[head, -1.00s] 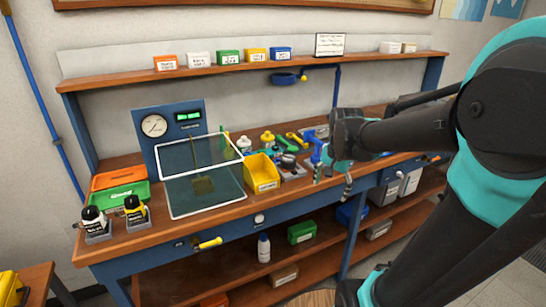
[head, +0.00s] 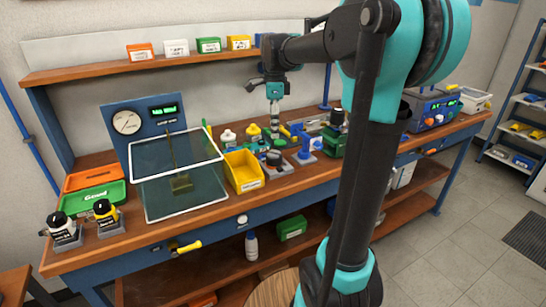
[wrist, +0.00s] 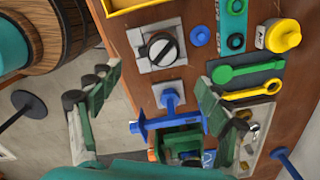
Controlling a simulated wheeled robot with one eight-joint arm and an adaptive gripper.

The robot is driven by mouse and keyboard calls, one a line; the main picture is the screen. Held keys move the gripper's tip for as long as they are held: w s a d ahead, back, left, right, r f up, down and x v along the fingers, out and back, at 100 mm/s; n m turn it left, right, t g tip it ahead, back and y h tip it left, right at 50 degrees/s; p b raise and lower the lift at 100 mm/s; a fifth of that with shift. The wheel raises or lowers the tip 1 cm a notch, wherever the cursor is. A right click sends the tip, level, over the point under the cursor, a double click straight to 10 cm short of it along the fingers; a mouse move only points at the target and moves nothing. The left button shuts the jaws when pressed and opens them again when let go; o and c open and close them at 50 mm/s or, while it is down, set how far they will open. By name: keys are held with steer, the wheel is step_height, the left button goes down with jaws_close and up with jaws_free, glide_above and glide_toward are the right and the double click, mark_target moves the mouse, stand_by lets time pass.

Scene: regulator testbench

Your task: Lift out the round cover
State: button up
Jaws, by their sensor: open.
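A dark round part with a pale bar across its top (wrist: 161,47) sits on a square grey base in the wrist view. It looks like the round cover, though I cannot be sure. In the head view a dark round part on a grey base (head: 274,158) appears to be the same thing. My gripper (head: 273,128) points down over the bench, above the cluster of parts and apart from them. In the wrist view my gripper's two fingers (wrist: 152,85) are spread wide with nothing held between them. The round part lies beyond the fingertips.
A blue upright stand (wrist: 168,104) on a grey plate and a dark green device (wrist: 183,145) lie beneath the fingers. A yellow bin (head: 243,171), a glass-like panel (head: 186,190) and green and yellow wrenches (wrist: 247,72) are nearby. The shelf (head: 90,72) runs behind.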

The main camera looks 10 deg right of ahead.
glide_above(274, 153)
steer(key=s, duration=0.1)
step_height(274, 153, down, 6)
steer(key=shift+s+f, duration=0.1)
steer(key=shift+w+f, duration=0.15)
steer(key=shift+f, duration=1.15)
steer(key=shift+w+f, duration=0.1)
steer(key=shift+f, duration=1.2)
steer(key=c, duration=1.2)
